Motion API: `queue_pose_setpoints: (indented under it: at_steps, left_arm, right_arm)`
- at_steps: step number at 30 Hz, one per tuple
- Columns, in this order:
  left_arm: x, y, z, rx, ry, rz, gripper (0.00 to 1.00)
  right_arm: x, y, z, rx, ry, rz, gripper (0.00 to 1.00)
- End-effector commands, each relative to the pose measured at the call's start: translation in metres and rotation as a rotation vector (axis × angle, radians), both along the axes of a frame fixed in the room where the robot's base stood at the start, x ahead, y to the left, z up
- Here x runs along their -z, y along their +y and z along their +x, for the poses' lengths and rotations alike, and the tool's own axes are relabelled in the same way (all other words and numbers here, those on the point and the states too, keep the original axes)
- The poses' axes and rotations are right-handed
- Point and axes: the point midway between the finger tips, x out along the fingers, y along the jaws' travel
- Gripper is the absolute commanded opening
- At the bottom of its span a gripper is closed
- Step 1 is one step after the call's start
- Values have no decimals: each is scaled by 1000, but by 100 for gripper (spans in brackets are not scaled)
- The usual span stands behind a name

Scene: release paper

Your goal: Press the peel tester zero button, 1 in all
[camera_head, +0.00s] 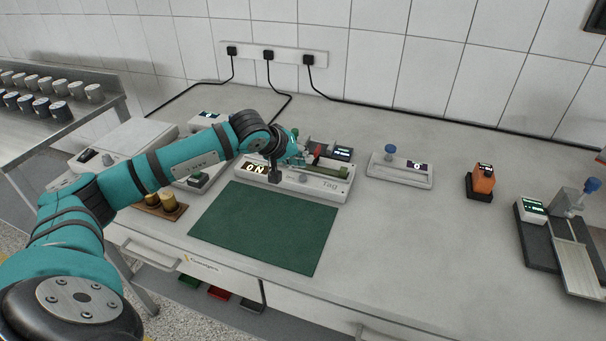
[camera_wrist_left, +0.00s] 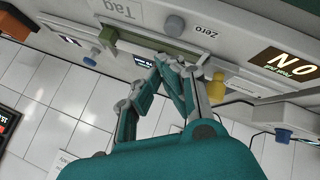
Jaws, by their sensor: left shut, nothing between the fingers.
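In the left wrist view the grey button (camera_wrist_left: 175,25) sits beside the word "Zero", with the tester upside down. My left gripper (camera_head: 298,160) is shut and empty over the tester's back part. Its fingertips (camera_wrist_left: 170,62) show apart from the button in the wrist view. My right gripper is out of view.
A green mat (camera_head: 265,228) lies in front of the tester. A pale device with a blue knob (camera_head: 400,170) stands to the right, then an orange device (camera_head: 481,182) and a dark-based stand (camera_head: 537,240). Brass weights (camera_head: 168,201) sit at the left. The counter front right is clear.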

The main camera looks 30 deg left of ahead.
Motion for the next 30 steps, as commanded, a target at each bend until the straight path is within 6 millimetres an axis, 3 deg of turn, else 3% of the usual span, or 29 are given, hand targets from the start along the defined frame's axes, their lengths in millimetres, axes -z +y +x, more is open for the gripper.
queue_pose_setpoints:
  at_steps: [9, 30]
  left_arm:
    - [-34, 0, 0, 0, -1, 0, 0]
    - [-34, 0, 0, 1, -1, -1, 0]
  right_arm:
    - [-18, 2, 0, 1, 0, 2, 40]
    - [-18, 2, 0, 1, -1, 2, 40]
